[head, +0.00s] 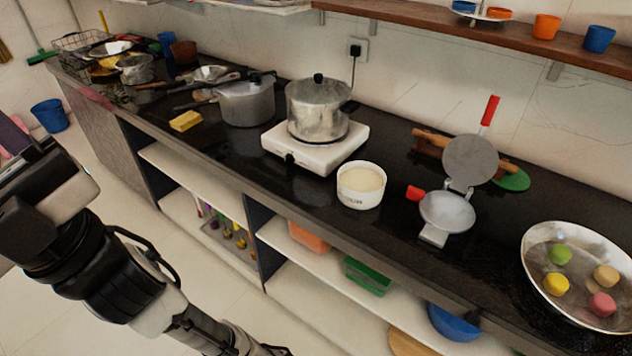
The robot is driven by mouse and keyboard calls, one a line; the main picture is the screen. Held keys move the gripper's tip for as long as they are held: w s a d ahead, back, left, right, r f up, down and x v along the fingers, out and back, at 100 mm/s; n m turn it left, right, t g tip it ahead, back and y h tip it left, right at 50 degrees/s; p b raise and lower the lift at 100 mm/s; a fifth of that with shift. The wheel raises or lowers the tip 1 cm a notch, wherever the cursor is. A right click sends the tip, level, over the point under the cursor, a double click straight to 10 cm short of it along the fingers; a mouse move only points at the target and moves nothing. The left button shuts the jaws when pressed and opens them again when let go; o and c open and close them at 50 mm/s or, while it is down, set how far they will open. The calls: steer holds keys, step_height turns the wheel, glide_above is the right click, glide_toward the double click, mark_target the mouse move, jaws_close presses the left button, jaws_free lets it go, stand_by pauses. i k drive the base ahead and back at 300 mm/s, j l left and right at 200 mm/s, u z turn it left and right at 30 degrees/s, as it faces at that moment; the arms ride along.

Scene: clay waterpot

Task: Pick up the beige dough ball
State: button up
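The beige dough ball (606,276) lies in a wide round metal pan (532,291) at the right end of the black counter. A green ball (560,254) is to its upper left, a yellow ball (556,284) to its left and a pink ball (602,304) just below it. The balls sit apart inside the pan. My arm reaches across the lower left of the head view, far from the pan. My gripper's fingers are not visible.
Left of the pan, an open metal press (447,212) with red handles stands on the counter. A white tub (361,186), a steel pot (318,108) on a white stove (340,150) and a grey pot (246,102) stand further left. A shelf (440,40) runs above.

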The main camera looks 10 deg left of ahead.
mark_target(606, 275)
steer(key=z, duration=1.3)
steer(key=u, duration=0.7)
steer(key=l+u, duration=0.5)
steer(key=l, duration=0.2)
steer(key=i+l, duration=0.1)
steer(key=l, duration=0.95)
steer(key=i+l, duration=0.3)
steer(key=i, duration=0.15)
